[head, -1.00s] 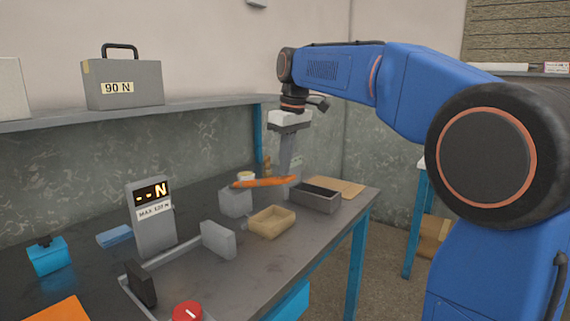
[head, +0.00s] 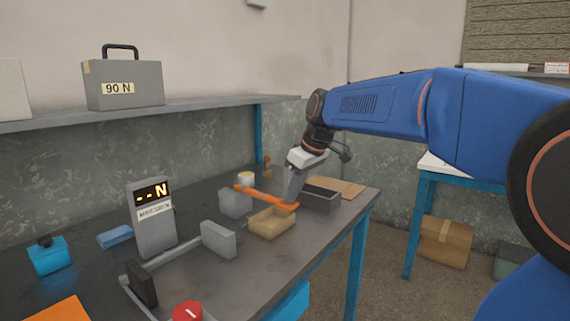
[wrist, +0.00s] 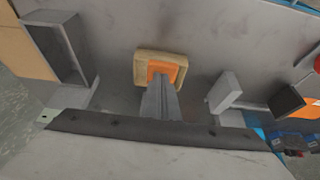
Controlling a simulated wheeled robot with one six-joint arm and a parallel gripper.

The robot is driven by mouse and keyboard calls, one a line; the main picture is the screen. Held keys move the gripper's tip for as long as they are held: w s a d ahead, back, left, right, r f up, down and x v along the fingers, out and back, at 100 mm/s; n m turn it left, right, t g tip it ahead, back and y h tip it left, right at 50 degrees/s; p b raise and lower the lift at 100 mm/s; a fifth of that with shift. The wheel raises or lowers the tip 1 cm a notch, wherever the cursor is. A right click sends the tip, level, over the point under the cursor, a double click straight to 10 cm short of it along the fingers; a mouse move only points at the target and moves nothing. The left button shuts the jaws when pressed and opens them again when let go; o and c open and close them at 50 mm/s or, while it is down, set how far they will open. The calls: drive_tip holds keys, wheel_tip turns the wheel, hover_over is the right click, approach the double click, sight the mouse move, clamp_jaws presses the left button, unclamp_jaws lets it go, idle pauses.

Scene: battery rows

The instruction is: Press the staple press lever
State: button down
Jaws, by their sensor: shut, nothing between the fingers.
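The staple press is a grey block (head: 235,204) on the bench with an orange lever (head: 262,197) on top. The lever slopes down to the right, its free end low by the beige tray (head: 271,223). My gripper (head: 289,199) is shut and empty, fingertips pointing down at the lever's free end. In the wrist view the shut fingers (wrist: 160,98) reach to the orange lever end (wrist: 172,70), which shows over the beige tray (wrist: 140,70). They appear to touch it, though the contact itself is hidden.
A grey open bin (head: 322,205) stands close right of my gripper. A force gauge (head: 150,230) reading "--N", a grey upright block (head: 218,240) and a red knob (head: 187,312) are to the left and front. A shelf (head: 190,110) runs along the wall.

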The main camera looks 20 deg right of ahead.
drive_tip(key=shift+s+f, duration=0.15)
drive_tip(key=shift+f, duration=0.35)
wheel_tip(320, 180, up, 4)
drive_tip(key=shift+r, duration=0.25)
drive_tip(key=v, duration=1)
drive_tip(key=shift+d, duration=0.2)
drive_tip(key=shift+r, duration=0.1)
drive_tip(key=s+d+f+m+h, duration=0.2)
drive_tip(key=s+f+m, duration=0.5)
drive_tip(key=s+f, duration=2)
wheel_tip(320, 180, down, 3)
drive_tip(key=shift+d+f+t+h, duration=0.2)
drive_tip(key=shift+d+t+h, duration=0.2)
drive_tip(key=shift+d, duration=0.1)
